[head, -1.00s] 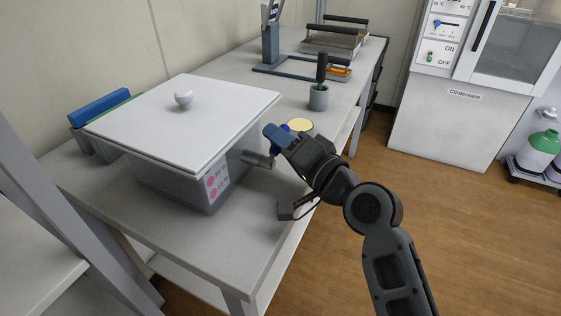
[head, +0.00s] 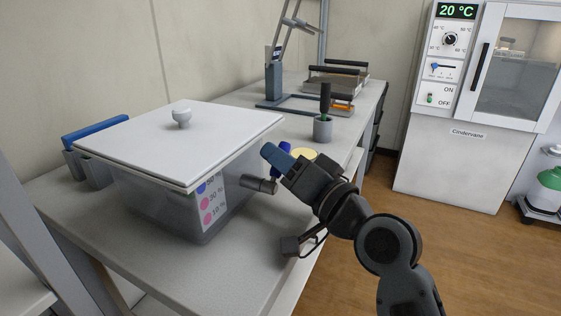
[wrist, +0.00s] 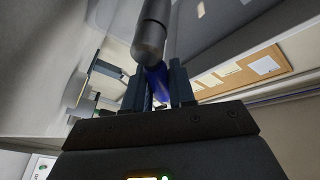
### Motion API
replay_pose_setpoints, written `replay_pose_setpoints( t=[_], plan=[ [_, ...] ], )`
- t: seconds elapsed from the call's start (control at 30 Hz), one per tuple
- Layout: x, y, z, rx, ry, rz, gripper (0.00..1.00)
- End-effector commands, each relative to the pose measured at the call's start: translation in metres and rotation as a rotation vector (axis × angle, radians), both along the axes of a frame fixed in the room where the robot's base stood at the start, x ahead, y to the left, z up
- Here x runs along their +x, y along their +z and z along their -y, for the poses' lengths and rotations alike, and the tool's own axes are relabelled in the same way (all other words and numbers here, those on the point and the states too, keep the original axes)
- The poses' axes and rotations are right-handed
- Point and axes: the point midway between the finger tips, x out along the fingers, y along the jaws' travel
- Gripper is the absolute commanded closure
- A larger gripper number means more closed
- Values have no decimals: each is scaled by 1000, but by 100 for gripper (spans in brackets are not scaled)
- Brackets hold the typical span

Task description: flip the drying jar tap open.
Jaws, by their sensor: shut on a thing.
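The drying jar (head: 165,205) is a clear box with a white knobbed lid (head: 180,145), standing on the grey bench. Its tap (head: 258,184) is a grey cylinder sticking out of the right side; in the wrist view its grey body (wrist: 150,38) is at the top. The blue tap lever (wrist: 158,82) lies between my two fingers in the wrist view, and a bit of it shows behind the fingers in the head view (head: 285,147). My gripper (wrist: 157,88) is shut on the lever. My fingers hide most of the lever in the head view.
A round cream-topped item (head: 304,154) and a grey cup with a black-handled tool (head: 323,128) stand just behind my gripper. A blue-topped rack (head: 92,150) is left of the jar. Trays (head: 338,85) and a stand (head: 274,85) are farther back.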

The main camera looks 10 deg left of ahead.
Motion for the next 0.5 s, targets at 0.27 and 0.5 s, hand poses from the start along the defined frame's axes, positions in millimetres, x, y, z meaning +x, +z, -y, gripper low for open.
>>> replay_pose_setpoints(
  t=[0.27,0.5],
  plan=[
    [0,-1,0,-1,0,-3,61],
    [0,-1,0,0,0,-2,55]
  ],
)
